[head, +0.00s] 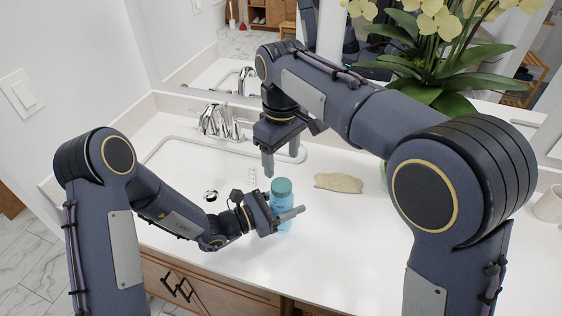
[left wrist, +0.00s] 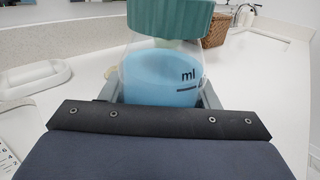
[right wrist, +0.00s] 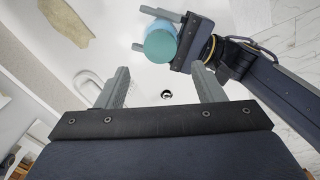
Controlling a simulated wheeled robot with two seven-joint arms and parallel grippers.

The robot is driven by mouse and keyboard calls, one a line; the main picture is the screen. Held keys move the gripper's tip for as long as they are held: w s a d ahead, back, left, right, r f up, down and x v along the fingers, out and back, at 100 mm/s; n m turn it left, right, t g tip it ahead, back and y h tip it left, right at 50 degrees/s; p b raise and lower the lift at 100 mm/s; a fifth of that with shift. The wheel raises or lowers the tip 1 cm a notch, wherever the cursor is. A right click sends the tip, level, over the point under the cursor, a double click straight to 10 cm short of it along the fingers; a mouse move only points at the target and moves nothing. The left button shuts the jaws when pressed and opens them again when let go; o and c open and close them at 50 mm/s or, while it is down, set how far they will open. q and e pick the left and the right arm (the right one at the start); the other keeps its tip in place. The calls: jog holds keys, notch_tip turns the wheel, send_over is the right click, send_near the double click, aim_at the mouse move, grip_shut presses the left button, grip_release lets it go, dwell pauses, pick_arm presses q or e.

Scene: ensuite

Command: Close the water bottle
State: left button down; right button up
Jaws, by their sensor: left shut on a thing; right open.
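The water bottle (head: 283,226) is blue with a teal cap (head: 281,186) on top and stands upright at the counter's front. My left gripper (head: 288,215) is shut around the bottle's body. In the left wrist view the bottle (left wrist: 165,85) shows "ml" marks, and the cap (left wrist: 170,18) sits over its neck; how tightly it is seated I cannot tell. My right gripper (head: 267,168) is open and empty, pointing down, above and slightly left of the cap in the head view. In the right wrist view, the cap (right wrist: 160,45) lies beyond the open fingers (right wrist: 158,88).
The sink (head: 185,165) with a chrome faucet (head: 215,120) lies left and behind. A flat beige object (head: 338,183) rests right of the bottle. A potted orchid (head: 440,65) stands at the back right and a white cup (head: 549,204) at the far right. The front-right counter is clear.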

aim_at(282, 184)
dwell(0.3)
jog(key=shift+f, duration=4)
jog(key=shift+c, duration=0.3)
jog(key=c, duration=0.9)
jog(key=o, duration=1.1)
notch_tip(282, 184, up, 12)
jog(key=shift+r, duration=0.1)
